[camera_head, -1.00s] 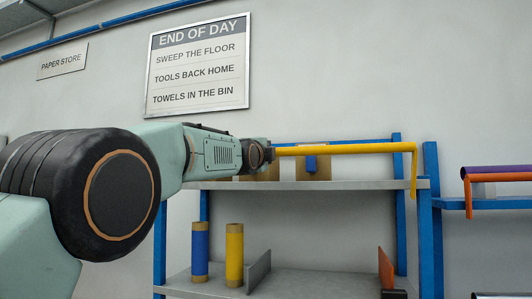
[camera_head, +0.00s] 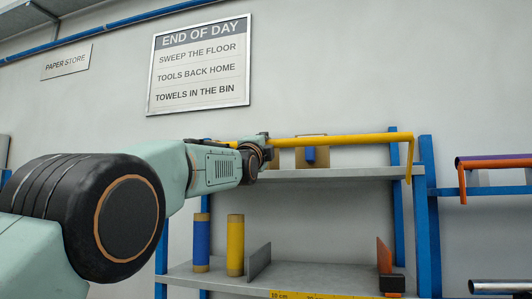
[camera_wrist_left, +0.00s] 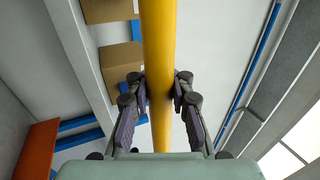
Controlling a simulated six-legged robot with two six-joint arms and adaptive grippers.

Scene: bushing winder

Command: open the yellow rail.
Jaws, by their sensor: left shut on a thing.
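The yellow rail (camera_head: 340,139) runs level across the front of the upper shelf in the head view, with its right end bent down at the shelf's right side. A short stretch of it also shows left of my left gripper (camera_head: 266,141). In the left wrist view the rail (camera_wrist_left: 158,50) runs top to bottom between the fingers of my left gripper (camera_wrist_left: 159,82), which are closed around it; the exact contact is partly hidden. My right gripper is not in view.
The grey upper shelf (camera_head: 340,173) holds brown boxes (camera_head: 287,158) behind the rail. Blue (camera_head: 201,243) and yellow (camera_head: 235,245) rolls stand on the lower shelf beside a grey plate (camera_head: 259,262). Blue posts (camera_head: 426,215) stand at the right. An orange rail (camera_head: 490,164) shows farther right.

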